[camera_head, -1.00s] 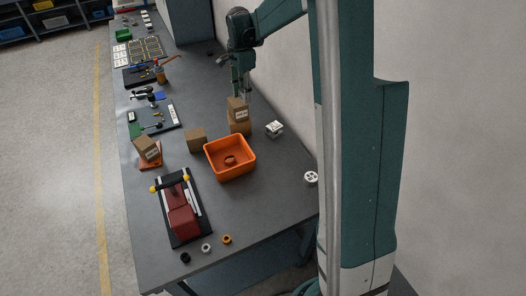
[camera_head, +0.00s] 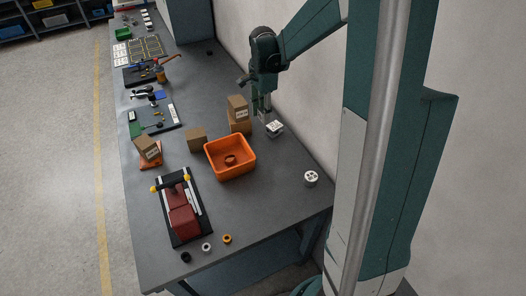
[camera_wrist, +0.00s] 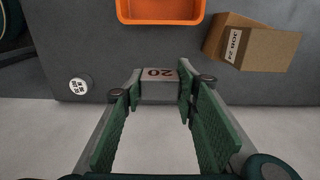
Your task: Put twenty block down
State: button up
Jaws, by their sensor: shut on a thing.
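The twenty block (camera_wrist: 160,86) is pale grey with a dark "20" on it, upside down in the wrist view. My gripper (camera_wrist: 160,84) is shut on it, with a green finger on each side. In the head view my gripper (camera_head: 264,114) points down at the white-grey block (camera_head: 274,129) beside the cartons, close to the wall. Whether the block touches the table is hard to tell.
Stacked brown cartons (camera_head: 238,114) stand just left of my gripper. An orange bin (camera_head: 250,163) is nearer, and a round white-topped piece (camera_head: 311,177) sits by the right table edge. Bare table (camera_head: 275,170) lies between them.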

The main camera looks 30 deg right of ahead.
send_over(263, 151)
notch_tip(263, 151, down, 9)
dwell(0.4)
jog(key=shift+w, duration=0.1)
jog(key=shift+f, duration=3.1)
jog(key=shift+f, duration=0.15)
jog(key=shift+f, duration=1.7)
jog(key=shift+f+b, duration=0.15)
jog(key=shift+b, duration=0.25)
jog(key=o, duration=1.2)
